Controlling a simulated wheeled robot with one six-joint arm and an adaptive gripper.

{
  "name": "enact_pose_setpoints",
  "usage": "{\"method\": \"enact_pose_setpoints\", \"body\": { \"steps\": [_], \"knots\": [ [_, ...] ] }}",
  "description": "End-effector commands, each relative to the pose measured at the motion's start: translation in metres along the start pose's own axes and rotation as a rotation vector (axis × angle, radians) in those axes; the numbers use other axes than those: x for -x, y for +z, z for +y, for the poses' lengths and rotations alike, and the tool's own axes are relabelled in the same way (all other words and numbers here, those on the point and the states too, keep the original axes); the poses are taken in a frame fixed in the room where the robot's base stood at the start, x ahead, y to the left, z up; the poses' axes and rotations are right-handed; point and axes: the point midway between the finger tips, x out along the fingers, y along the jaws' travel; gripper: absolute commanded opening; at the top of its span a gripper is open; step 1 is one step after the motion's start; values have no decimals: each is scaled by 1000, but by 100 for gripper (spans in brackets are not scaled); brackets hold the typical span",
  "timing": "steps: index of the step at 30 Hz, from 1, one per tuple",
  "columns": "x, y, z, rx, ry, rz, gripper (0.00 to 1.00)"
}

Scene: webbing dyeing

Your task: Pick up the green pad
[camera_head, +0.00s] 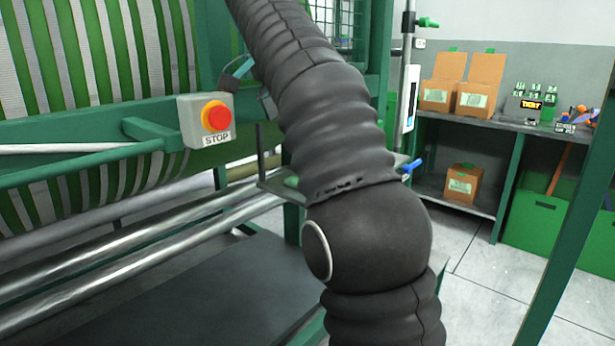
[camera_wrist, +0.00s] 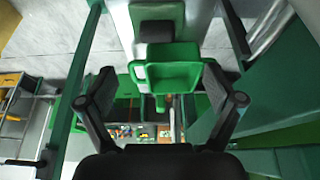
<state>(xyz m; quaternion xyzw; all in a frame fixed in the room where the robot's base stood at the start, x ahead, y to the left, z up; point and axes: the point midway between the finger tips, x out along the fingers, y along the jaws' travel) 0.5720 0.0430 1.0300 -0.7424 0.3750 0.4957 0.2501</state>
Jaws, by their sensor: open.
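My gripper (camera_wrist: 160,75) shows in the wrist view with its two black fingers spread wide and nothing held between them. A green, shallow, tray-like piece (camera_wrist: 168,74) appears between and beyond the fingers, fixed against or lying by a pale panel. I cannot tell whether it is the green pad. In the head view a small bit of green (camera_head: 291,182) shows on a grey bracket shelf (camera_head: 270,187), partly hidden behind my dark arm. My arm covers the middle of that view, and the gripper is out of sight there.
A green machine frame (camera_head: 80,130) with striped webbing and metal rollers (camera_head: 130,262) stands at left. A red stop button (camera_head: 216,112) is on it. A workbench (camera_head: 480,122) with cardboard boxes (camera_head: 484,85) stands at right. Green posts flank the gripper in the wrist view.

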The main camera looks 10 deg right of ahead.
Motion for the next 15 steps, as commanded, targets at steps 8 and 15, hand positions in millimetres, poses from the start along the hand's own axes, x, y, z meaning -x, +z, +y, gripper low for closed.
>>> {"method": "enact_pose_setpoints", "body": {
  "steps": [8,15],
  "knots": [
    [-34,-4,5,-11,7,-1,92],
    [-62,-4,4,-10,5,-1,92]
  ]
}}
